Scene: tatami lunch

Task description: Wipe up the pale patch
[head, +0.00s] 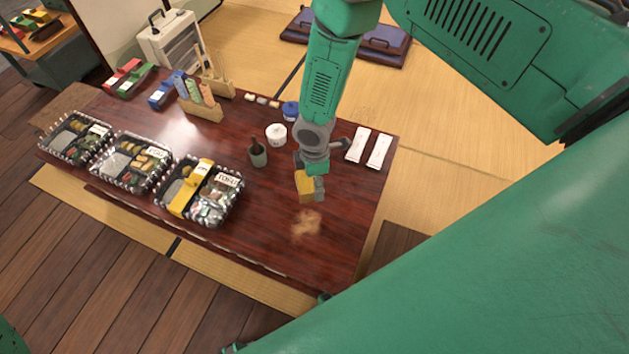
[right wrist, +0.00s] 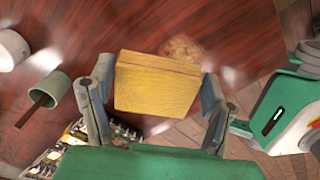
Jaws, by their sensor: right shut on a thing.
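The pale patch (head: 306,224) is a tan, powdery smear on the dark red table, near its front right part. It also shows in the right wrist view (right wrist: 182,48), just beyond a yellow block-shaped sponge (right wrist: 157,84). My right gripper (head: 311,186) is shut on this sponge, which shows in the head view (head: 304,187) just behind the patch. The sponge's underside is hidden, and I cannot tell whether it touches the table. My left gripper is not clearly seen in either view.
Lunch boxes (head: 198,190) line the table's (head: 270,232) front left. A dark cup (head: 257,153), a white cup (head: 276,134) and a blue-lidded pot (head: 290,110) stand left of my gripper. White packets (head: 378,151) lie right. The table around the patch is clear.

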